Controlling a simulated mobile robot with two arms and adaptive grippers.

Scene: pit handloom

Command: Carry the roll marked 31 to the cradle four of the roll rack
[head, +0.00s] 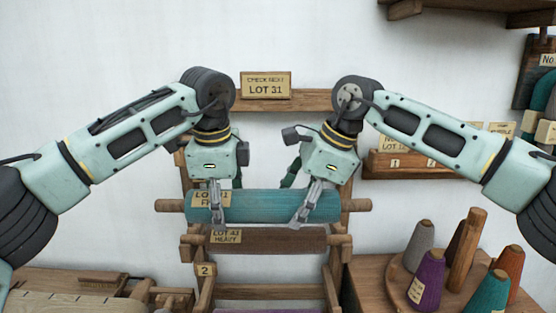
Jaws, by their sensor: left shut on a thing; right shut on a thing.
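The teal roll (262,204) lies level across the upper part of the wooden roll rack (205,292), its wooden rod ends sticking out both sides. My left gripper (217,212) is shut on the roll's left part. My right gripper (301,216) is shut on its right part. I cannot tell whether the rod rests on the rack or hangs just in front of it. A tag reading 2 (205,270) marks a lower level; no tag reading 4 shows.
A brown roll (285,241) tagged LOT 43 HEAVY lies just below the teal roll. A sign (266,86) reading LOT 31 stands above the rack. Yarn cones (428,281) stand on a round wooden holder at right. A wooden wall shelf (400,170) is behind my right arm.

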